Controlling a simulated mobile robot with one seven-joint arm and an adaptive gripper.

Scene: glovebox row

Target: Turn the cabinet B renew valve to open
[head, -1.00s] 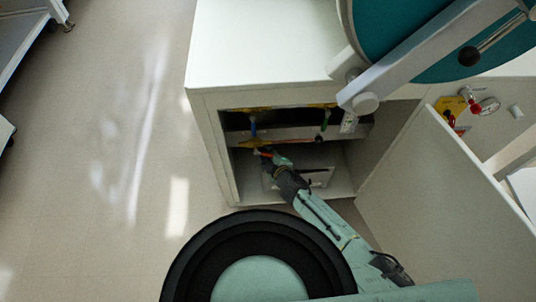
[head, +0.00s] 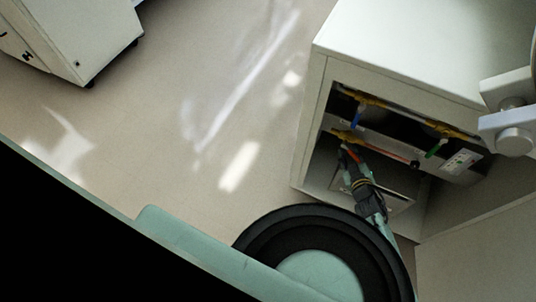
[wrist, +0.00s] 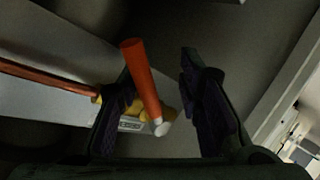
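An orange valve handle (wrist: 142,78) stands between the spread fingers of my gripper (wrist: 157,70) in the wrist view, nearer the left finger. I cannot tell whether it touches that finger. The handle slants, with a white end (wrist: 160,127) near a yellow valve body (wrist: 138,106) on a copper pipe. A small white label below is unreadable, so I cannot confirm this is the renew valve. In the head view my gripper (head: 348,161) reaches into the open cabinet (head: 309,125), and the orange handle (head: 352,154) shows only partly at its fingers.
The open door (head: 480,255) stands at the right. Another white cabinet (head: 90,40) is at top left, with clear floor (head: 190,110) between.

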